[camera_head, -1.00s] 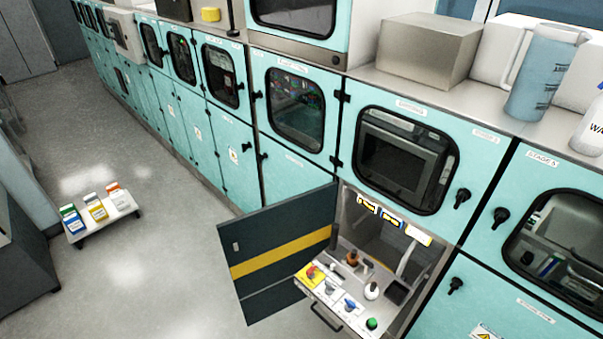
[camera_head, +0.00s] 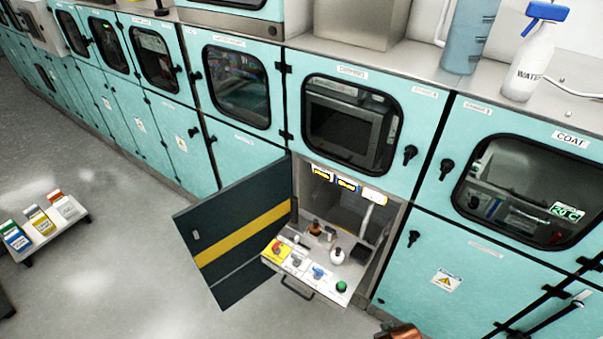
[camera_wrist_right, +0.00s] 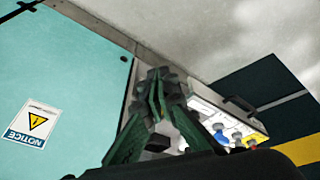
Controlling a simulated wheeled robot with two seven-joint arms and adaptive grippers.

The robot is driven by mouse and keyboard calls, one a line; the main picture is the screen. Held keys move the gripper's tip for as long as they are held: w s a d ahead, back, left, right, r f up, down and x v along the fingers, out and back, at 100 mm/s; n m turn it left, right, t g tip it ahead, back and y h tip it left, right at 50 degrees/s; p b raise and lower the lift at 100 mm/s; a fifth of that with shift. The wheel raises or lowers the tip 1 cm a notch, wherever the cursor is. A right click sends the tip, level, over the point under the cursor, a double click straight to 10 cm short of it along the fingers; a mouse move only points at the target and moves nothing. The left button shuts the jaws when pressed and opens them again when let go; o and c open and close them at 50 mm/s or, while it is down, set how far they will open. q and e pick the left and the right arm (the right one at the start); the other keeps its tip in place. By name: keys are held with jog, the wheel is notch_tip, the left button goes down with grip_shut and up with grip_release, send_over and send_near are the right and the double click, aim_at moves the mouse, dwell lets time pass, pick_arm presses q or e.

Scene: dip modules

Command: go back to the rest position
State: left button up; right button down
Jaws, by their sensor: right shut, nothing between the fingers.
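My right gripper (camera_wrist_right: 158,82) shows in the right wrist view with its dark green fingers together and nothing between them. It is in front of a teal cabinet door (camera_wrist_right: 60,75) and the grey floor, apart from any object I can make out. Past it is the pulled-out control panel (camera_wrist_right: 240,125) with coloured knobs. In the head view the same panel (camera_head: 305,275) sticks out of an open lower compartment. A copper-coloured part at the bottom edge there seems to be my own arm. My left gripper is in neither view.
The dark door (camera_head: 230,245) with a yellow stripe stands open left of the panel. A low cart (camera_head: 72,228) with several boxes is on the floor at left. A water bottle (camera_head: 530,65) and blue jug (camera_head: 465,40) stand on the counter.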

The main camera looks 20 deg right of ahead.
jog(key=s+a+f+g+b, duration=0.1)
jog(key=s+f+b, duration=0.15)
jog(key=f, duration=1.25)
jog(key=s+f+b, duration=0.1)
jog(key=s+f, duration=0.2)
jog(key=f, duration=1.2)
jog(key=s+f+n+g+b, duration=0.1)
jog(key=s+f+b, duration=0.1)
jog(key=s+f, duration=1.4)
jog(key=shift+s+f+y+b, duration=0.25)
jog(key=shift+s+y+b, duration=0.05)
jog(key=shift+s, duration=0.4)
jog(key=c, duration=2.6)
grip_release()
jog(key=shift+a, duration=0.1)
jog(key=shift+c, duration=0.2)
